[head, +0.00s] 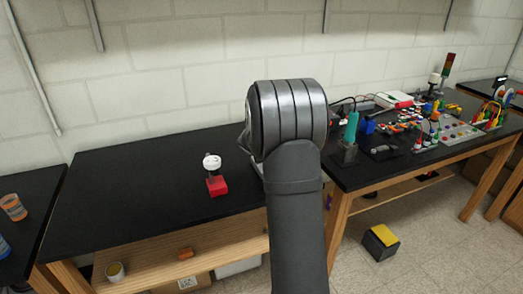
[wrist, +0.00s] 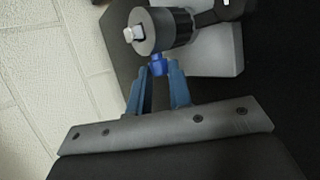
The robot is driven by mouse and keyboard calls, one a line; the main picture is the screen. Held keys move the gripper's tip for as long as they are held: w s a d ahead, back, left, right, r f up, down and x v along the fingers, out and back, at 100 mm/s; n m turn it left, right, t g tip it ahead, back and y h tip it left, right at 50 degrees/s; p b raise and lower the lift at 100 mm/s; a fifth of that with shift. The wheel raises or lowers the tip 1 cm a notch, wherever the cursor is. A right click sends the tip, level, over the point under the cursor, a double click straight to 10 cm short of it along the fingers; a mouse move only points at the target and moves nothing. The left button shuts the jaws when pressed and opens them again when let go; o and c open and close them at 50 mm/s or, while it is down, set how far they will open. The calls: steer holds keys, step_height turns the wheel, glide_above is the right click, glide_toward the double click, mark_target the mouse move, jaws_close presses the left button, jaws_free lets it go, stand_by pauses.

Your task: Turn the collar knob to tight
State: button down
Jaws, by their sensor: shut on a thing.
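In the wrist view, a small blue knob (wrist: 157,64) sticks out from the side of a grey round collar (wrist: 174,27). A pale block end (wrist: 133,33) shows at the collar's face. My gripper (wrist: 159,73) has blue fingers, shut on the blue knob with one finger on each side. The knob's far side and any tight marking cannot be seen. In the head view, my arm hides the gripper, knob and collar; only a pale edge shows beside it.
A light grey plate (wrist: 218,58) lies behind the collar. In the head view, a red block with a white round top (head: 217,185) stands on the black bench (head: 130,180) left of my arm. A second bench at right holds several tools and electronics.

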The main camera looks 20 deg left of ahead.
steer(key=c, duration=1.3)
jaws_free()
steer(key=v, duration=1.7)
steer(key=shift+s, duration=0.25)
steer(key=shift+w+a+r, duration=0.1)
steer(key=shift+r, duration=0.05)
